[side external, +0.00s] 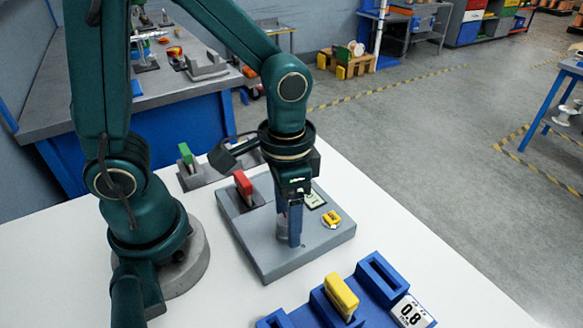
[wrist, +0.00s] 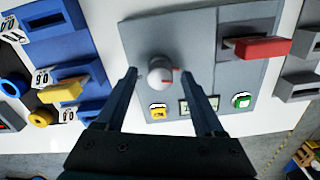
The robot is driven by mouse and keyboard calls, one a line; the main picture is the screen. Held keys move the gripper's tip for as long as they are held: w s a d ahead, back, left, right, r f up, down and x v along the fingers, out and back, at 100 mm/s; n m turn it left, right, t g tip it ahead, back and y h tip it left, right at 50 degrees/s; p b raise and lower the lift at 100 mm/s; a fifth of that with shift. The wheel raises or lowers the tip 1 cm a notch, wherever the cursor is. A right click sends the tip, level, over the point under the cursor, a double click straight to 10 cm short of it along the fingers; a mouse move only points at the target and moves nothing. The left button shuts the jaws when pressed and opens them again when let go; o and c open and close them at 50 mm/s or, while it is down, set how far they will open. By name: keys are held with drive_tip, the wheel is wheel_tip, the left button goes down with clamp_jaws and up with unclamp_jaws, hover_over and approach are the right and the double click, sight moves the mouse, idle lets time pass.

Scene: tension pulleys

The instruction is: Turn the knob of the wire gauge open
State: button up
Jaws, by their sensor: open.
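The wire gauge is a grey box (side external: 275,262) on the white table; its top plate also shows in the wrist view (wrist: 135,40). Its knob (wrist: 160,74) is round and whitish, with a small red mark pointing right in the wrist view. My gripper (side external: 291,240) points straight down over the plate. In the wrist view my gripper (wrist: 160,73) is open, with one finger on each side of the knob and gaps between. In the side view the fingers mostly hide the knob. I cannot tell the exact height of the fingertips.
A red block (wrist: 262,48) stands in a slot on the gauge. A yellow button (wrist: 158,112), a label (wrist: 188,106) and a green button (wrist: 241,101) lie near the knob. A blue holder (side external: 374,277) carries a yellow block (side external: 341,294). A green block (side external: 186,156) stands behind.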

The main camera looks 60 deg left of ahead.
drive_tip(key=shift+r, duration=2.2)
drive_tip(key=shift+w+a+r, duration=0.15)
drive_tip(key=shift+r, duration=0.15)
drive_tip(key=s+a+r+n+t, duration=0.2)
drive_tip(key=s+a+r+t, duration=0.1)
drive_tip(key=r+t, duration=0.2)
drive_tip(key=shift+s+a+r+n+t, duration=0.2)
drive_tip(key=shift+a+n+t, duration=0.1)
drive_tip(key=shift+a+n, duration=0.1)
